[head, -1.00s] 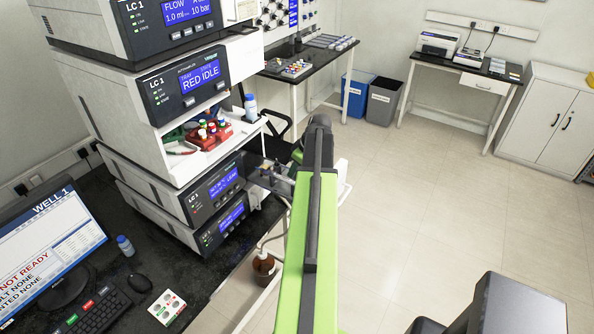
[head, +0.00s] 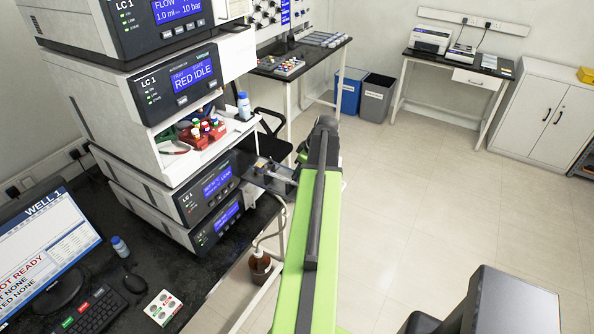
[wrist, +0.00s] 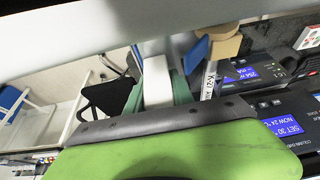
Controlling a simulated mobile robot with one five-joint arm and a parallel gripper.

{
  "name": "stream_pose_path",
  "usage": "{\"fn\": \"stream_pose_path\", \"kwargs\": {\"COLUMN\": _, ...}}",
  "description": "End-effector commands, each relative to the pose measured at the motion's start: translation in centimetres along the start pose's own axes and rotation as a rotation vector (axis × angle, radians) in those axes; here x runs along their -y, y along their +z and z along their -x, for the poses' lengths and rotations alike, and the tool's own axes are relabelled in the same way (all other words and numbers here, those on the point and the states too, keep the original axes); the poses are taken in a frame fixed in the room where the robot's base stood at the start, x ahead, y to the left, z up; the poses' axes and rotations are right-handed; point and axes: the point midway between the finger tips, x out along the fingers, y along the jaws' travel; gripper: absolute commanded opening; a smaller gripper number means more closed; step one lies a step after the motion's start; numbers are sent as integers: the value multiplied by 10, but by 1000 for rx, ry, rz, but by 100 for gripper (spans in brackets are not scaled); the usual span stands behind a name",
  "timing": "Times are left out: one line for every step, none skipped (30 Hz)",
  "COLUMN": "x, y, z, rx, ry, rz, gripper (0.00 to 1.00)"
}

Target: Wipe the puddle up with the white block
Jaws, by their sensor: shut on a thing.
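In the wrist view my gripper (wrist: 157,88) has its teal fingers on either side of a white block (wrist: 157,78) and is shut on it. The block's far end runs up to a pale edge across the top of the view. In the head view my green arm reaches forward beside the instrument stack and hides most of the gripper and the block. I cannot make out the puddle in either view.
A brown bottle (head: 260,265) is below. A labelled tube (wrist: 209,80) is close right of the gripper.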

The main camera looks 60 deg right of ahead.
Motion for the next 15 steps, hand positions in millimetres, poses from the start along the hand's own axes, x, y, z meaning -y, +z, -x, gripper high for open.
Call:
{"fn": "stream_pose_path", "kwargs": {"x": 0, "y": -1, "z": 0, "rx": 0, "ry": 0, "rz": 0, "gripper": 6}}
{"fn": "stream_pose_path", "kwargs": {"x": 0, "y": -2, "z": -1, "rx": 0, "ry": 0, "rz": 0, "gripper": 6}}
{"fn": "stream_pose_path", "kwargs": {"x": 0, "y": -3, "z": -2, "rx": 0, "ry": 0, "rz": 0, "gripper": 6}}
{"fn": "stream_pose_path", "kwargs": {"x": 0, "y": -4, "z": -2, "rx": 0, "ry": 0, "rz": 0, "gripper": 6}}
{"fn": "stream_pose_path", "kwargs": {"x": -1, "y": -6, "z": -3, "rx": 0, "ry": 0, "rz": 0, "gripper": 6}}
{"fn": "stream_pose_path", "kwargs": {"x": -1, "y": -9, "z": -5, "rx": 0, "ry": 0, "rz": 1, "gripper": 6}}
{"fn": "stream_pose_path", "kwargs": {"x": -1, "y": -11, "z": -6, "rx": -1, "ry": 0, "rz": 1, "gripper": 6}}
{"fn": "stream_pose_path", "kwargs": {"x": -1, "y": -13, "z": -7, "rx": -1, "ry": 0, "rz": 2, "gripper": 6}}
{"fn": "stream_pose_path", "kwargs": {"x": 0, "y": -16, "z": -9, "rx": -1, "ry": 0, "rz": 2, "gripper": 6}}
{"fn": "stream_pose_path", "kwargs": {"x": 0, "y": -18, "z": -10, "rx": -1, "ry": 0, "rz": 2, "gripper": 6}}
{"fn": "stream_pose_path", "kwargs": {"x": 0, "y": -19, "z": -10, "rx": -1, "ry": 0, "rz": 2, "gripper": 6}}
{"fn": "stream_pose_path", "kwargs": {"x": 0, "y": -20, "z": -11, "rx": -1, "ry": 0, "rz": 1, "gripper": 6}}
{"fn": "stream_pose_path", "kwargs": {"x": 0, "y": -20, "z": -11, "rx": -1, "ry": 1, "rz": 1, "gripper": 6}}
{"fn": "stream_pose_path", "kwargs": {"x": 0, "y": -21, "z": -11, "rx": -1, "ry": 1, "rz": 0, "gripper": 6}}
{"fn": "stream_pose_path", "kwargs": {"x": 0, "y": -20, "z": -11, "rx": -1, "ry": 1, "rz": 0, "gripper": 6}}
